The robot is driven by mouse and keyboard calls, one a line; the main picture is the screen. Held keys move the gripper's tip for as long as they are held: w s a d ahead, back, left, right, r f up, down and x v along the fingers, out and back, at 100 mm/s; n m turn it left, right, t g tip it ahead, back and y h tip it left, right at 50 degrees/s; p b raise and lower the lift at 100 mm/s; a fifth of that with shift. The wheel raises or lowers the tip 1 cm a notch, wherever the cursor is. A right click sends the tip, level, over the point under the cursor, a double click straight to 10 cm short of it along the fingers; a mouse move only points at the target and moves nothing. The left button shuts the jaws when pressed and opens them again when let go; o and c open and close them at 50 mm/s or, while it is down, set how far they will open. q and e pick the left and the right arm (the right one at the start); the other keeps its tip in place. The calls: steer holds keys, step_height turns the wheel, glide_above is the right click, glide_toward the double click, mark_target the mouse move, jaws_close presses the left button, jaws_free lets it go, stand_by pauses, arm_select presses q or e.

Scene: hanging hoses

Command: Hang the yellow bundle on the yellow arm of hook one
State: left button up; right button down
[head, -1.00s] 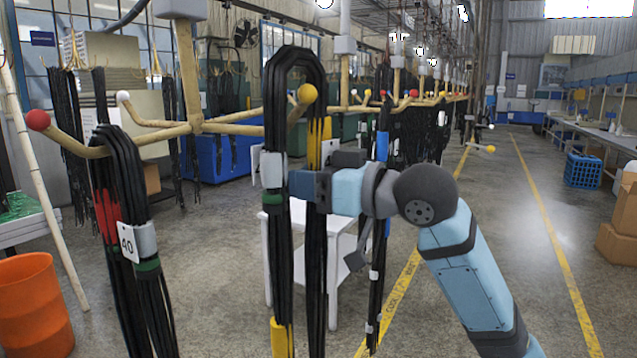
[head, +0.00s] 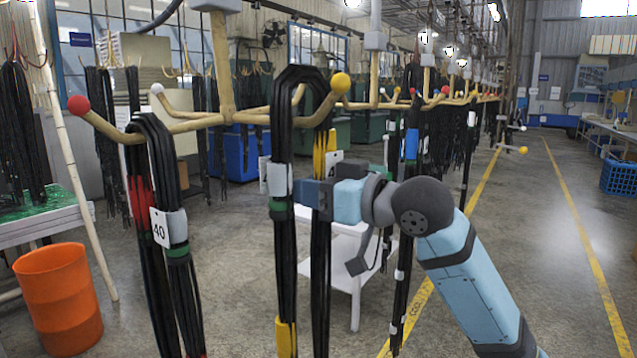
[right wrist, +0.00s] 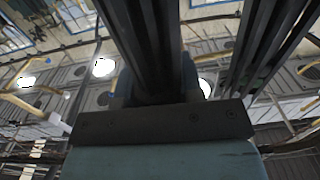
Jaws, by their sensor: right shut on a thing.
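The yellow bundle (head: 282,150), a long loop of black hoses with yellow, white and green bands, hangs upright from my right gripper (head: 308,193). That gripper is shut on it below the loop's top. In the right wrist view the black hoses (right wrist: 140,40) run between the fingers. Hook one's yellow arm (head: 340,84), tipped with a yellow ball, passes behind the bundle's near strand and in front of its far strand, so it appears to run through the loop. The loop's top is above the arm, with a gap showing. My left gripper is out of view.
Hook one's post (head: 222,70) also carries a red-tipped arm (head: 79,105) with a bundle labelled 40 (head: 160,228) and a white-tipped arm (head: 157,90). Other hanging hoses (head: 412,150) and a white table (head: 345,255) are behind. An orange bin (head: 60,300) stands lower left.

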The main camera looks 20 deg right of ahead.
steer(key=shift+w+a+f+b, duration=0.1)
steer(key=shift+w+f+b, duration=0.1)
steer(key=shift+f, duration=0.4)
steer(key=shift+w+a+f+b, duration=0.15)
steer(key=shift+f+b, duration=0.1)
steer(key=shift+f, duration=0.35)
steer(key=shift+w+a+f+b, duration=0.1)
steer(key=shift+f+b, duration=0.1)
steer(key=shift+f, duration=0.4)
